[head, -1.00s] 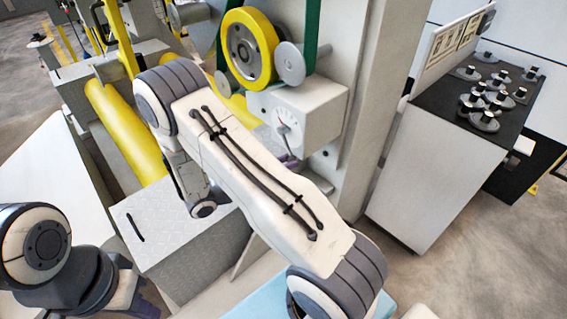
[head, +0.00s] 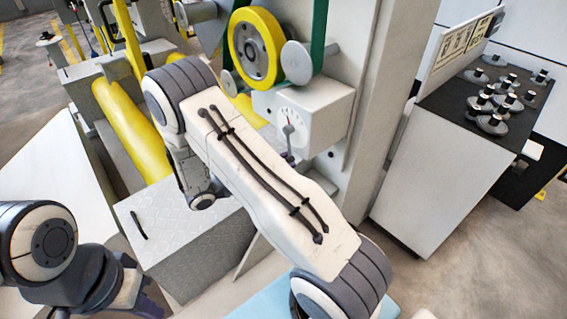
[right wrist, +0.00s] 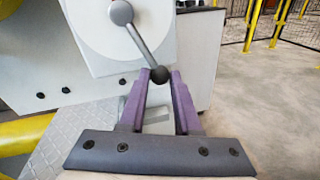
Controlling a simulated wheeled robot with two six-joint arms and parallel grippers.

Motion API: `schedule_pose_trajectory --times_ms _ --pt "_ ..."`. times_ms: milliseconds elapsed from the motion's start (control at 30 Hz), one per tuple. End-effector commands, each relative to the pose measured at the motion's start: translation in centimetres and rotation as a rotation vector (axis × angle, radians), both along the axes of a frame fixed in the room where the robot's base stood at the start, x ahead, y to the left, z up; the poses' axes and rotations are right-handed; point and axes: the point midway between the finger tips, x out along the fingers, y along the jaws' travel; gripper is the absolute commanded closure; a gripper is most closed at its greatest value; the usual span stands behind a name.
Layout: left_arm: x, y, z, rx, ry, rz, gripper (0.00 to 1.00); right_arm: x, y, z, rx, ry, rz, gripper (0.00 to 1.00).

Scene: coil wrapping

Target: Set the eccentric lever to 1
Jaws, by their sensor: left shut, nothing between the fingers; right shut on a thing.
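The eccentric lever (right wrist: 141,46) is a grey rod with a round grey hub and a black ball knob. In the right wrist view it slants from the hub at the upper left down to the knob. My right gripper (right wrist: 160,80) has its purple fingers closed around the knob. In the head view the lever (head: 288,138) hangs from the dial on the front of a white box (head: 322,112), and the right gripper (head: 290,158) is at its lower end, partly hidden by my right arm. The dial's numbers are too small to read. My left gripper (head: 148,302) is shut and empty at the lower left.
A yellow-rimmed wheel (head: 255,48) and a green belt (head: 320,35) are above the dial box. A yellow roller (head: 130,128) lies to the left. A cabinet (head: 440,170) with several grey and black parts on top stands at right.

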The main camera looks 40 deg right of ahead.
Motion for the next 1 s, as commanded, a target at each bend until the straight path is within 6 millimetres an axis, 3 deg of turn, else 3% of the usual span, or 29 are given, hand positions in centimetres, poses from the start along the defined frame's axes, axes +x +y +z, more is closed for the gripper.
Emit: schedule_pose_trajectory --times_ms 33,67,133,567,1000 --pt "0.0 0.0 0.0 0.000 0.000 0.000 1.00 0.0 0.1 0.0 0.002 0.002 0.001 1.00" --pt "0.0 0.0 0.0 0.000 0.000 0.000 1.00 0.0 0.1 -0.1 0.001 0.002 0.000 0.65" --pt "0.0 0.0 0.0 0.000 0.000 0.000 1.00 0.0 0.1 0.0 0.001 0.002 0.001 0.39" --pt "0.0 0.0 0.0 0.000 0.000 0.000 1.00 0.1 0.9 0.1 -0.001 0.002 0.004 0.39" --pt "0.0 0.0 -0.1 0.000 0.000 0.000 1.00 1.0 8.8 0.6 0.000 0.002 0.005 0.39"
